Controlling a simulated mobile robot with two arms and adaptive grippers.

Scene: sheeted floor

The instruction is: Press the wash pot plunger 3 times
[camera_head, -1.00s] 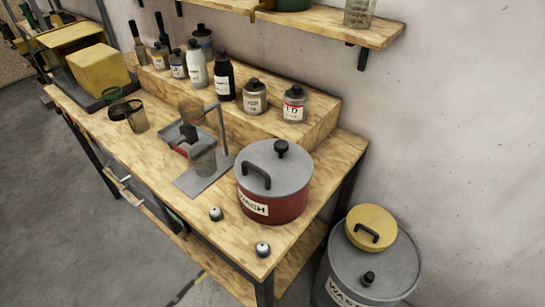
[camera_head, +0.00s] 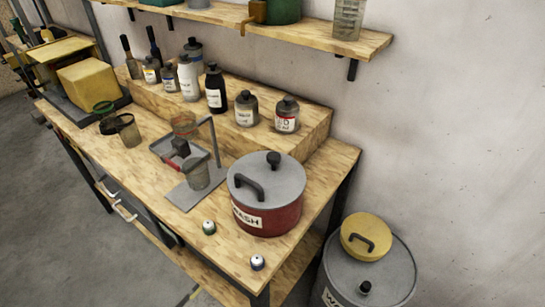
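The wash pot (camera_head: 280,218) is a red pot with a grey lid and a "WASH" label, standing at the right front of the wooden bench. Its plunger (camera_head: 273,158) is a black knob on a short stem at the back of the lid, and it stands up. A black arched handle (camera_head: 246,187) sits at the lid's left side. Nothing touches the pot. Neither of my grippers shows in the head view.
The wooden bench (camera_head: 325,170) holds a grey stand with cups (camera_head: 195,175) left of the pot. Two small capped items (camera_head: 257,263) (camera_head: 208,227) lie at the front edge. Several bottles (camera_head: 215,90) line the raised step. A grey waste drum (camera_head: 385,275) stands on the floor at right.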

